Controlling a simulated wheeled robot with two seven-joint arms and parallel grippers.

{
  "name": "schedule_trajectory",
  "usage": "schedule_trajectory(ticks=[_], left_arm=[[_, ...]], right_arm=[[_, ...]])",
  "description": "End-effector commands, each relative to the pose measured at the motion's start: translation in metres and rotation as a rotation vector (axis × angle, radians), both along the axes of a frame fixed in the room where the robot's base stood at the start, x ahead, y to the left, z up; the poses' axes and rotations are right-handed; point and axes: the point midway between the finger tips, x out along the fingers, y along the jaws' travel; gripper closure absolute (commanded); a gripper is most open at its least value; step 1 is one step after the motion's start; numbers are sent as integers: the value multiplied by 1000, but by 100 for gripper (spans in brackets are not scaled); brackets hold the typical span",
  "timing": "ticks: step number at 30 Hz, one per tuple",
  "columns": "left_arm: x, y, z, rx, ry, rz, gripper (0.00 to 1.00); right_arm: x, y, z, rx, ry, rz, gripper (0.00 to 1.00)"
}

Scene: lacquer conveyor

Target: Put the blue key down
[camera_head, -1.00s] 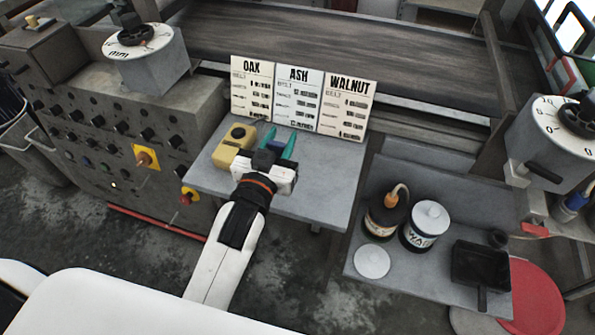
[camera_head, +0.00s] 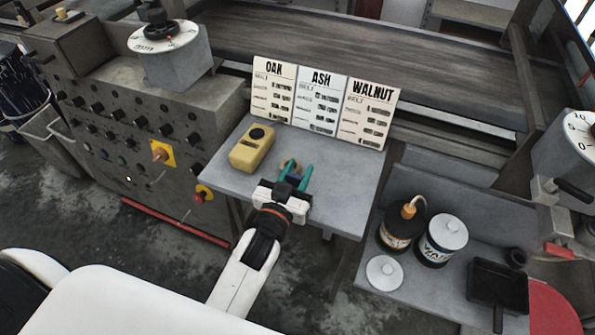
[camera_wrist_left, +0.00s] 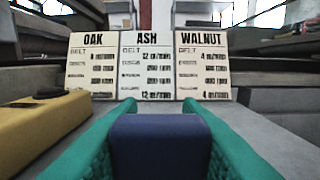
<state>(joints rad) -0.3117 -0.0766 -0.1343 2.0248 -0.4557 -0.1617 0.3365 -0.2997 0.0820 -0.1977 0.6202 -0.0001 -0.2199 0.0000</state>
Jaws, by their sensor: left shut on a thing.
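The blue key (camera_wrist_left: 160,148) shows in the left wrist view as a dark blue block between the green fingers. In the head view it is a small blue patch (camera_head: 293,179), mostly hidden by the gripper. My left gripper (camera_head: 295,172) is shut on it, over the near part of the grey side table (camera_head: 343,205). I cannot tell whether the key touches the table. A small tan, ring-like thing (camera_head: 286,164) shows by the fingertips; what it belongs to is unclear. My right gripper is not in view.
A yellow box (camera_head: 250,150) with a black knob stands left of the gripper. The OAK, ASH and WALNUT cards (camera_head: 322,101) stand at the table's back. The table's right part is clear. A lower shelf (camera_head: 350,262) holds containers and a black tray (camera_head: 498,285).

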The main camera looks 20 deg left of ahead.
Motion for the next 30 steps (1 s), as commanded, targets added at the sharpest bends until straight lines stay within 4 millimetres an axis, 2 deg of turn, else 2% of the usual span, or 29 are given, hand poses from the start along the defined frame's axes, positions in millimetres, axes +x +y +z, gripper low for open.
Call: schedule_trajectory(ticks=[1, 4, 5, 15, 20, 30], left_arm=[[0, 0, -2, 0, 1, 0, 65], [0, 0, -1, 0, 1, 0, 48], [0, 0, -1, 0, 1, 0, 46], [-1, 0, 4, 0, 0, 0, 46], [-25, 1, 0, -2, 4, 0, 46], [-95, 3, 1, -1, 4, 1, 46]], right_arm=[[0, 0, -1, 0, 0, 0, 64], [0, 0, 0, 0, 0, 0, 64], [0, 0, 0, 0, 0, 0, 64], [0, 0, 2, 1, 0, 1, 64], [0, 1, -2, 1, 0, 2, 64], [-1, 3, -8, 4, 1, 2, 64]])
